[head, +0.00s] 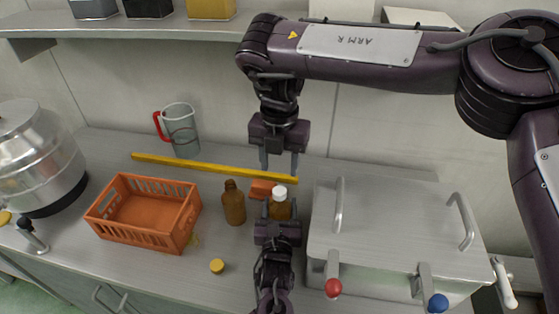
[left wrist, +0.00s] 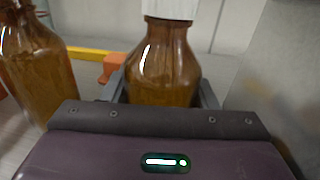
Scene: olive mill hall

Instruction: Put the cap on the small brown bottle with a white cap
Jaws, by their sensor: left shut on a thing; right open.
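The small brown bottle (head: 280,210) stands upright with a white cap (head: 279,193) at the top of its neck. In the left wrist view the bottle (left wrist: 163,65) fills the middle, and the white cap (left wrist: 170,8) is cut off by the top edge. I cannot tell how firmly the cap sits. My left gripper (head: 279,217) is shut around the bottle's body from the front. My right gripper (head: 279,168) points down above the cap, its fingers apart and empty, with a gap between them and the cap.
An uncapped brown bottle (head: 234,206) stands just left, also in the left wrist view (left wrist: 35,65). A yellow cap (head: 217,266) lies in front. An orange crate (head: 142,232), yellow bar (head: 212,168), orange block (head: 262,188) and jug (head: 182,130) are around. A metal box (head: 395,235) stands close right.

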